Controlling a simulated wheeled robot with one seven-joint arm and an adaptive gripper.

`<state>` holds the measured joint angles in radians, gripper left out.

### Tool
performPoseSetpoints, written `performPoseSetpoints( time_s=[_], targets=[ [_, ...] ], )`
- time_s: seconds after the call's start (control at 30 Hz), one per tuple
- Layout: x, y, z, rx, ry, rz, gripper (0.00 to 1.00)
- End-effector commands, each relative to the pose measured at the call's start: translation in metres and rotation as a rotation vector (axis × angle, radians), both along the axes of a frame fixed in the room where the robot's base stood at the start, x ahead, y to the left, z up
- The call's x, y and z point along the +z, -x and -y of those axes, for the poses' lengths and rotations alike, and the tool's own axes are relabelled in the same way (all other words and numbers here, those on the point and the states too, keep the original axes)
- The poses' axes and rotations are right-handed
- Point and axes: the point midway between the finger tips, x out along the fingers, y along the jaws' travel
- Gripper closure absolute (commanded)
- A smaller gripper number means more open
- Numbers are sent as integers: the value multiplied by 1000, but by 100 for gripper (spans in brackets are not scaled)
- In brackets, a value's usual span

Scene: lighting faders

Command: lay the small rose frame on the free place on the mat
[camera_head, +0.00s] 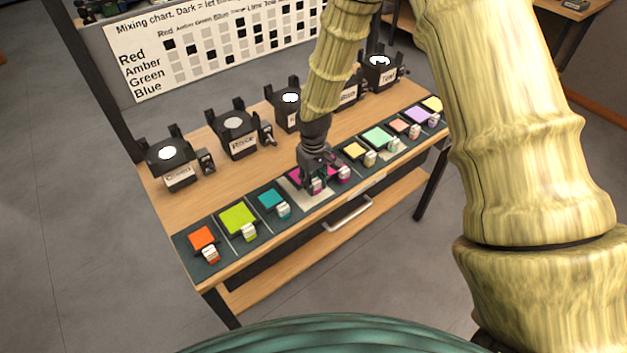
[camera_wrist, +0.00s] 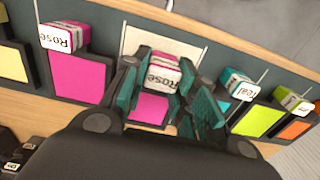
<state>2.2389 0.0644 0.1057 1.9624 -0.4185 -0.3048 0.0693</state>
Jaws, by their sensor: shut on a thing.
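The small rose frame, a magenta square with a white block labelled "Rose" (camera_wrist: 163,78), is between the fingers of my gripper (camera_wrist: 168,92), which is shut on it. In the head view my gripper (camera_head: 314,172) is over the pale free place (camera_head: 318,198) on the dark mat (camera_head: 198,267). In the wrist view the pale place (camera_wrist: 185,46) shows behind the held frame. I cannot tell whether the frame touches the mat. My fingers hide part of it.
Close on one side lies another magenta frame labelled "Rose" (camera_wrist: 80,76). A teal frame (camera_head: 272,200) lies on the other side, then a lime frame (camera_head: 237,218) and an orange frame (camera_head: 202,237). Black lamps, such as one lamp (camera_head: 238,135), stand behind the mat.

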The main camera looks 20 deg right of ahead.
Motion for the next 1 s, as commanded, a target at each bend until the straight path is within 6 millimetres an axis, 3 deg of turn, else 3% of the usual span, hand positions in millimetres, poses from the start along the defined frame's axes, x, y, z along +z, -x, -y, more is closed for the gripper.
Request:
performPoseSetpoints(
  time_s=[1.0],
  targets=[
    [-18, 0, 0, 0, 0, -1, 98]
  ],
)
